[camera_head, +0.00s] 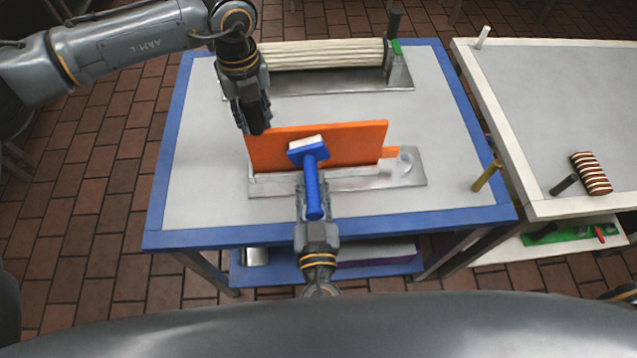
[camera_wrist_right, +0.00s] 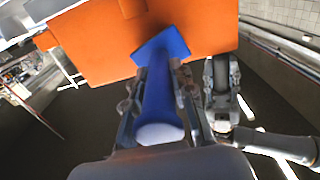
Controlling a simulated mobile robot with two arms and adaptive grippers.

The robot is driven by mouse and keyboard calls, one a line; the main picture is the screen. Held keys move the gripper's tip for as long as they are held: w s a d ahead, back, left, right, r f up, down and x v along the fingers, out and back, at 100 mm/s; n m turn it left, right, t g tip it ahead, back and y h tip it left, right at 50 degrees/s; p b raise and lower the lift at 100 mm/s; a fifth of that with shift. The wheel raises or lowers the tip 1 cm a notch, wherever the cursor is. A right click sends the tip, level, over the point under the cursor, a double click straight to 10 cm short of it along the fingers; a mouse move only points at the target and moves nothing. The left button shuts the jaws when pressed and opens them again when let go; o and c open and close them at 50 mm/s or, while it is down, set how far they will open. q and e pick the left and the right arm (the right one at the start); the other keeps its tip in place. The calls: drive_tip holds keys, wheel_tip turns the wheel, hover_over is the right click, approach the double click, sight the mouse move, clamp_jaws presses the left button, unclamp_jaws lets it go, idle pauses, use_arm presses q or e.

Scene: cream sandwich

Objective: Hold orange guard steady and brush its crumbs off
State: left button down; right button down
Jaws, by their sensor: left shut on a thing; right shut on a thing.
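The orange guard (camera_head: 350,143) is an upright flat panel above a metal base plate (camera_head: 345,185) on the blue-edged table. It fills the upper part of the right wrist view (camera_wrist_right: 110,40). My left gripper (camera_head: 256,128) is shut on the guard's upper left edge. My right gripper (camera_head: 312,198) is shut on the blue handle of a brush (camera_head: 313,177), also in the right wrist view (camera_wrist_right: 160,105). The brush head lies in front of the guard's face, and I cannot tell whether it touches. No crumbs can be made out.
The blue-edged table (camera_head: 200,170) carries a cream roller-like machine (camera_head: 320,55) at the back. A yellow peg (camera_head: 487,176) stands near its right edge. A second white-edged table (camera_head: 545,208) on the right holds a striped brown-and-white piece (camera_head: 590,173). The left tabletop is clear.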

sight(315, 217)
drive_tip(key=shift+s, duration=3.55)
use_arm(q)
drive_tip(key=c, duration=0.9)
unclamp_jaws()
drive_tip(key=shift+r+p, duration=1.65)
drive_tip(key=shift+r, duration=2.9)
use_arm(e)
drive_tip(key=shift+r, duration=1.7)
